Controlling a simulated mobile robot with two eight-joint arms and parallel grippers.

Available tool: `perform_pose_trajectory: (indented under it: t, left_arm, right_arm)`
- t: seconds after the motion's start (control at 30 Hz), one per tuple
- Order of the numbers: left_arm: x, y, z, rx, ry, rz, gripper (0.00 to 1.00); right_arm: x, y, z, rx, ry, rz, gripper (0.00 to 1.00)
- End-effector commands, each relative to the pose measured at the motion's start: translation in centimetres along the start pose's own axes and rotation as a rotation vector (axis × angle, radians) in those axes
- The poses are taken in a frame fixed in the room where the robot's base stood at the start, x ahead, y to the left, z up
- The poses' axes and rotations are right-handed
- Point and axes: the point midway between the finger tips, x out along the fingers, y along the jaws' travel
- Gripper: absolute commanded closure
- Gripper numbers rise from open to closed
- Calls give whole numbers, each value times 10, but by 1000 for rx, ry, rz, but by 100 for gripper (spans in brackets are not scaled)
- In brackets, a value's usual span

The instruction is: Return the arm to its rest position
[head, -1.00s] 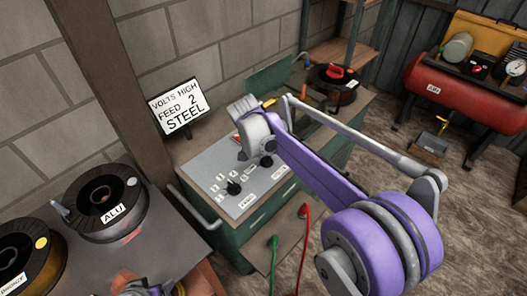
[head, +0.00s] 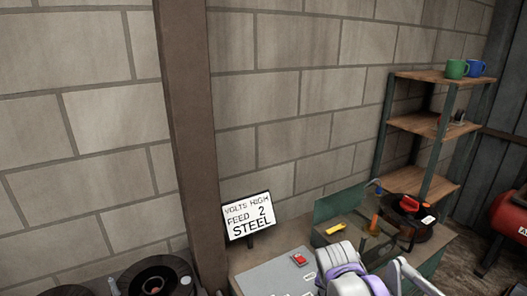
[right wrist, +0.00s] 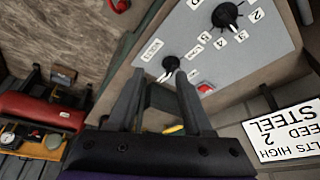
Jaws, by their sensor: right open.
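My right arm (head: 350,280) shows at the bottom of the head view, over the welder's control panel (head: 268,277). Its fingers are out of sight there. In the right wrist view my right gripper (right wrist: 160,82) is open and empty, its two fingers apart in front of the grey panel (right wrist: 270,52). A small black knob (right wrist: 171,64) appears just beyond the fingertips. A larger black knob (right wrist: 228,15) and a red switch (right wrist: 205,88) are on the same panel. My left gripper is not in view.
A sign (head: 247,215) reading VOLTS HIGH, FEED 2, STEEL stands behind the panel. A dark spool (head: 160,280) is at lower left. A shelf (head: 430,125) with green and blue mugs stands at right. A red tank (right wrist: 38,110) shows in the wrist view.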

Motion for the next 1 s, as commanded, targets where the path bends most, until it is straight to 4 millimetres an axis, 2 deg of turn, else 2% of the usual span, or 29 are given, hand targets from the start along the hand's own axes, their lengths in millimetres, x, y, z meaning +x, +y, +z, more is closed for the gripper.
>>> perform_pose_trajectory:
  t: [0.03, 0.2, 0.4, 0.5, 0.6, 0.7, 1.0]
  left_arm:
    - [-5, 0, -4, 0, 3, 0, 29]
    - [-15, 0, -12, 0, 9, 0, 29]
    - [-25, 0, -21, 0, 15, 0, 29]
    - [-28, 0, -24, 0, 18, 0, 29]
    - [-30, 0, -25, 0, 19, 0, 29]
    - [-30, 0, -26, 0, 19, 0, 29]
    - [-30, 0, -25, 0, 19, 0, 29]
  right_arm:
    - [-15, 14, 16, -40, 1, -20, 50]
    - [-40, 49, 75, -199, 17, -94, 50]
    - [-48, 81, 141, -367, 54, -165, 50]
    - [-46, 90, 164, -425, 72, -188, 50]
    - [-44, 95, 178, -460, 83, -201, 50]
    - [-42, 98, 184, -476, 88, -207, 50]
    - [-42, 98, 184, -479, 89, -207, 50]
